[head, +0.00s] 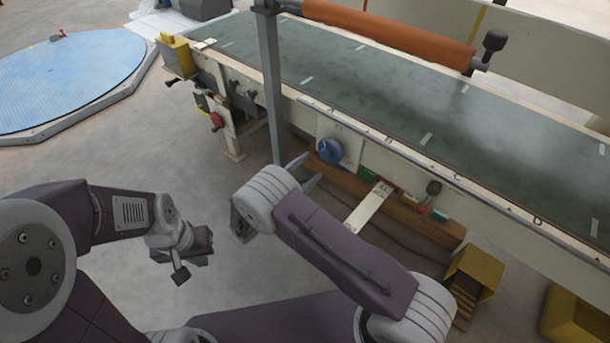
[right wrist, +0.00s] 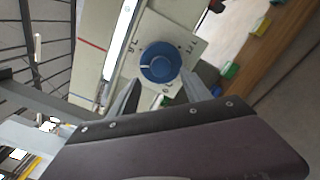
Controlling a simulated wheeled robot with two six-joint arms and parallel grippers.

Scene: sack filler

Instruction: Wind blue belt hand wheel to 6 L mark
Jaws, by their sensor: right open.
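The blue hand wheel (head: 329,150) is on the cream side of the belt machine. In the right wrist view the wheel (right wrist: 160,63) sits on a cream plate (right wrist: 140,35) with dark marks around it; these are too small to read surely. My right gripper (head: 314,166) is open just in front of the wheel. In the right wrist view its fingertips (right wrist: 162,77) point at the wheel's near edge, one towards each side; I cannot tell whether they touch it. My left gripper (head: 190,262) hangs over bare floor at the left, away from the machine; its jaw opening is unclear.
The belt (head: 400,105) runs along the machine's top, with an orange roller (head: 390,32) above it. A grey post (head: 270,85) stands left of the wheel. Yellow boxes (head: 475,272) lie at lower right. A blue round platform (head: 65,80) is at far left.

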